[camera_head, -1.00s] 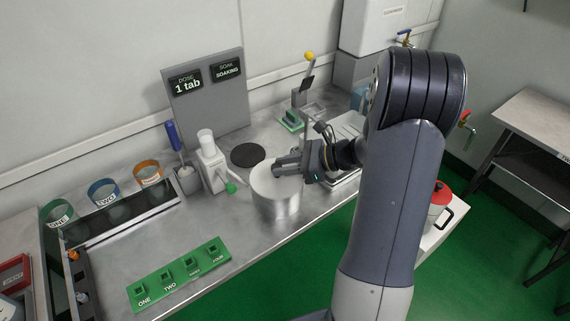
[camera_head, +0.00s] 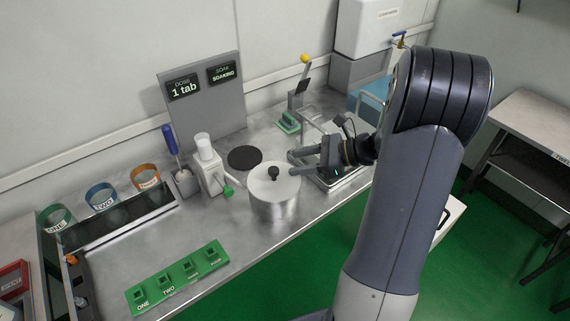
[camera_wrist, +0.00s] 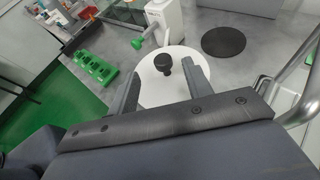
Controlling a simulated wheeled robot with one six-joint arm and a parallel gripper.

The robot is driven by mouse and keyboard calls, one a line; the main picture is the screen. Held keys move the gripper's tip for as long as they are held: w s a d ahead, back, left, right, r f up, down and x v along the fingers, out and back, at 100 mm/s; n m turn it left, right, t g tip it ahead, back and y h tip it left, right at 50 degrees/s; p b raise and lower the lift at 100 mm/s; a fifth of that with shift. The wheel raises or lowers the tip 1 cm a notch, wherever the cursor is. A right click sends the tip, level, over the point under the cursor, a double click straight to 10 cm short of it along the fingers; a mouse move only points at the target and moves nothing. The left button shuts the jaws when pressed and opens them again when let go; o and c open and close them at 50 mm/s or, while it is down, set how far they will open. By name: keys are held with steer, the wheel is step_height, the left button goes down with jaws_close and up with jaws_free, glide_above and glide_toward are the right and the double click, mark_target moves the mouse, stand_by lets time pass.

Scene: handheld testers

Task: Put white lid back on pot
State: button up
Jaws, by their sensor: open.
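The metal pot (camera_head: 275,207) stands on the steel counter with the white lid (camera_head: 262,184) lying on its top. The lid looks level, and its dark knob (camera_head: 274,173) stands up in the middle. My gripper (camera_head: 292,163) is open and empty, just to the right of the knob and apart from it. In the wrist view the lid (camera_wrist: 152,88) shows ahead, with the knob (camera_wrist: 163,64) beyond and between my two fingertips (camera_wrist: 162,75). Part of the lid's near side is hidden by my gripper there.
A round black pad (camera_head: 245,158) lies behind the pot. A white dispenser (camera_head: 207,165) with a green-tipped lever (camera_head: 229,190) stands close on the left. A metal sink tray (camera_head: 345,178) lies to the right. A green numbered block (camera_head: 178,278) sits at the front left.

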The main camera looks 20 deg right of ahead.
steer(key=v, duration=0.6)
steer(key=shift+s+d, duration=0.15)
steer(key=shift+d, duration=0.1)
steer(key=shift+r, duration=0.1)
stand_by(1.0)
